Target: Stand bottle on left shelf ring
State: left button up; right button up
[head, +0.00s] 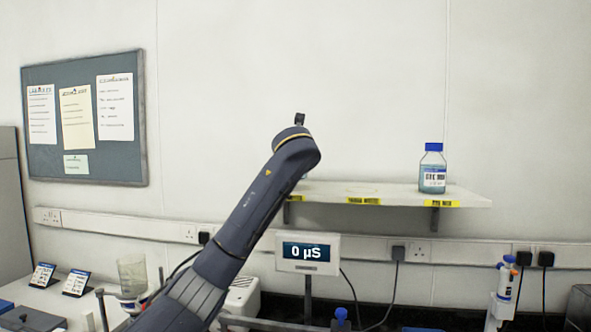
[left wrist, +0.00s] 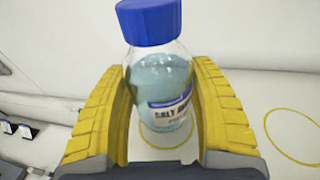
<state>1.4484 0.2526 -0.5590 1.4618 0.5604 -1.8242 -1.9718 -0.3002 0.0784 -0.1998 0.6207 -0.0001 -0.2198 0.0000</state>
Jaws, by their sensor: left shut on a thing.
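My left gripper (left wrist: 165,110) has yellow ribbed fingers and is shut on a bottle (left wrist: 158,85) with a blue cap, pale blue liquid and a white label. The bottle looks close to upright. A yellow ring (left wrist: 165,149) on the white shelf surface shows around and below its base; I cannot tell whether the base touches the shelf. A second ring (left wrist: 268,120) lies to the right, empty where visible. In the head view my left arm hides the gripper, the held bottle and the left end of the shelf (head: 390,192). My right gripper is in neither view.
Another blue-capped bottle (head: 432,172) stands on the shelf's right part. Yellow labels (head: 364,201) mark the shelf's front edge. Below are a display (head: 308,253) reading 0 µS, a glass beaker (head: 132,274) and a pipette stand (head: 503,290). The middle of the shelf looks clear.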

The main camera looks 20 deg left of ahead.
pick_arm(q)
jog(key=shift+f, duration=1.15)
jog(key=shift+f, duration=0.1)
jog(key=o, duration=1.6)
jog(key=shift+f, duration=0.1)
jog(key=shift+c, duration=0.2)
jog(key=v, duration=1.2)
